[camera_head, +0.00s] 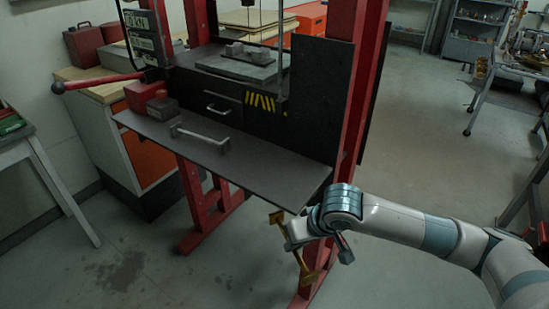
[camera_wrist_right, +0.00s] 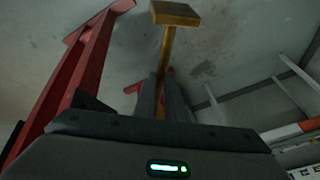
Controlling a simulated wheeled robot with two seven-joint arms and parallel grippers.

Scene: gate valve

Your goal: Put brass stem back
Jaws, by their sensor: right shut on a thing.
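The brass stem (camera_head: 305,268) is a thin gold-coloured rod with wider ends. It is in my right gripper (camera_head: 292,240), held tilted in the air beyond the front right corner of the dark shelf. In the right wrist view my right gripper (camera_wrist_right: 164,98) is shut on the stem's shaft, and the stem's blocky end (camera_wrist_right: 176,14) sticks out past the fingers. The gripper partly hides the shaft in the head view. My left gripper is not in view. I cannot make out a gate valve body for certain.
A red-framed press (camera_head: 352,90) stands ahead. Its dark shelf (camera_head: 265,165) carries a red and dark block (camera_head: 160,103) and a grey handle (camera_head: 200,138). Grey parts (camera_head: 240,55) sit on the press bed. A workbench (camera_head: 95,85) is behind left.

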